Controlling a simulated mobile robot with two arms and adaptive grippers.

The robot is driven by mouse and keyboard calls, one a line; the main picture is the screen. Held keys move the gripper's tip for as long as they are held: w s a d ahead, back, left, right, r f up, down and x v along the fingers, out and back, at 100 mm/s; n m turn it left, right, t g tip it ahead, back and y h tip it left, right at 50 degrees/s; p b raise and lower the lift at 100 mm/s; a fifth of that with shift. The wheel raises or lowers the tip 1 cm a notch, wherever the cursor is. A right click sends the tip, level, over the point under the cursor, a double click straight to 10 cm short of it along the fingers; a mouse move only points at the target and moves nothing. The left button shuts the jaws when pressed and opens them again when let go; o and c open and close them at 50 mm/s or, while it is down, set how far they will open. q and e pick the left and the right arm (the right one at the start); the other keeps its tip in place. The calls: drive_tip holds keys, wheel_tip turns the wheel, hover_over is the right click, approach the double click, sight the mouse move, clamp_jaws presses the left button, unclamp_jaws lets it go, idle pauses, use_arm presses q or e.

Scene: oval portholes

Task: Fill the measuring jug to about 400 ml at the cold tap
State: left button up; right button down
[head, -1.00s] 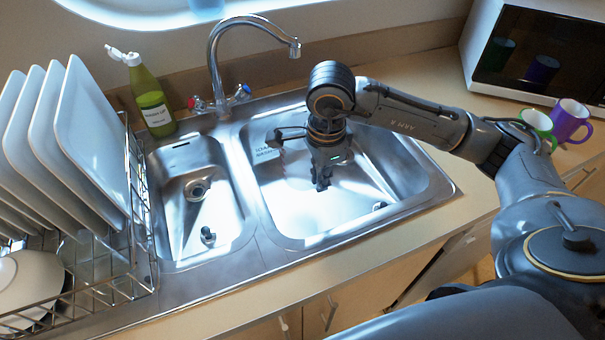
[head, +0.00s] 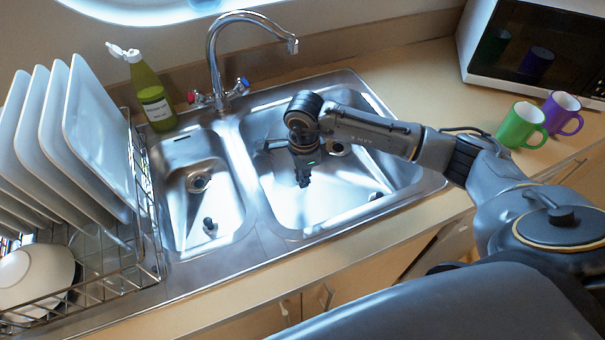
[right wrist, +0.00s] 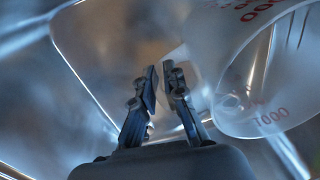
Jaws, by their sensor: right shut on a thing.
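The translucent measuring jug with red markings (right wrist: 268,95) shows at the right of the right wrist view. In the head view I cannot make it out clearly. My right gripper (head: 303,183) points down in the large right basin (head: 290,217), below and right of the tap spout (head: 292,46). In the right wrist view its fingers are close together at a pale part beside the jug; it is shut on the jug. The cold tap knob (head: 243,83) has a blue top; the hot one (head: 192,96) is red. I see no water stream. My left gripper is out of view.
A dish rack (head: 148,215) with white plates stands at left. A green soap bottle (head: 153,95) stands behind the small basin (head: 215,165). A green mug (head: 518,126), a purple mug (head: 560,112) and a microwave (head: 540,50) are at right.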

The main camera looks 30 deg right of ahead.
drive_tip(key=shift+f+b, duration=0.2)
drive_tip(key=shift+b, duration=0.1)
drive_tip(key=c, duration=1.4)
unclamp_jaws()
drive_tip(key=shift+r, duration=0.1)
drive_tip(key=shift+r+p, duration=0.25)
drive_tip(key=shift+p, duration=0.15)
drive_tip(key=shift+r+b, duration=0.3)
drive_tip(key=shift+r, duration=0.1)
drive_tip(key=r, duration=0.3)
drive_tip(key=r+b, duration=0.1)
drive_tip(key=r, duration=0.2)
drive_tip(key=r+b, duration=0.1)
drive_tip(key=r, duration=0.2)
drive_tip(key=shift+s+r, duration=0.25)
drive_tip(key=shift+r, duration=0.75)
